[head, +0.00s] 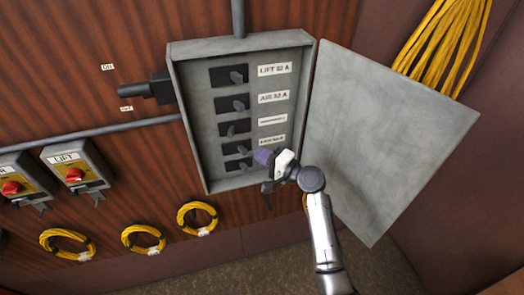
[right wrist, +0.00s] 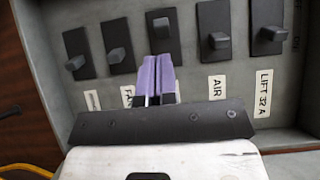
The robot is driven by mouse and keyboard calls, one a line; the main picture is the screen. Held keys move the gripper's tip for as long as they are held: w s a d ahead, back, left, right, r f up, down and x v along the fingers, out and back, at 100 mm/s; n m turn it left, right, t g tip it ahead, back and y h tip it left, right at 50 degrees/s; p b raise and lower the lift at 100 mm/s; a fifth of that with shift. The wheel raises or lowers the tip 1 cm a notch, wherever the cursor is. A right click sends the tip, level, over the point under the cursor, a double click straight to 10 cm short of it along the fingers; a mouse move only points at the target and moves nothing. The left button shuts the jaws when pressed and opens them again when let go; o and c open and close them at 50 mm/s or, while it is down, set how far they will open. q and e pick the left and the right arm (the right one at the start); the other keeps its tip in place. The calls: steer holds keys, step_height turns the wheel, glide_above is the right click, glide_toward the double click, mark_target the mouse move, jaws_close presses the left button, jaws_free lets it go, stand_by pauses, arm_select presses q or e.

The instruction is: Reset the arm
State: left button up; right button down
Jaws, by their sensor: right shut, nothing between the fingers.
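A grey switch box (head: 198,150) hangs open on the wood wall, with several black breaker switches in a column. The top switch (head: 238,76) is labelled LIFT 32 A, and the one below it (head: 238,104) AIR 32 A. My right gripper (head: 262,157) is shut and empty at the box's lower right, in front of the lower labels. In the right wrist view its purple fingertips (right wrist: 157,62) point at the middle switch (right wrist: 162,28), close to its lever; contact cannot be told. The AIR switch (right wrist: 215,40) is beside it. My left gripper is not in view.
The box's door (head: 390,130) stands open to the right, beside my right arm. A black side handle (head: 150,88) juts from the box's left. Red-knobbed lift controls (head: 75,172) and yellow cable coils (head: 143,239) are at lower left. Yellow cables (head: 440,40) hang at upper right.

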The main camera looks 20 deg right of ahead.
stand_by(0.5)
steer(key=s+d+r+n+g+h, duration=0.2)
steer(key=s+d+n+g+h, duration=0.15)
steer(key=s+n+h, duration=0.6)
steer(key=s+d+f+n+g, duration=0.1)
steer(key=s+f+g, duration=0.1)
steer(key=s+f, duration=0.5)
steer(key=s+f+g+h, duration=0.1)
steer(key=s+f, duration=0.7)
steer(key=s, duration=0.9)
steer(key=s+d+f+n+g, duration=0.1)
steer(key=s+f+g, duration=0.3)
steer(key=s+f, duration=0.3)
steer(key=s, duration=0.5)
steer(key=shift+s+d+f+n, duration=0.15)
steer(key=shift+s+d+n, duration=0.1)
steer(key=shift+d+n, duration=0.1)
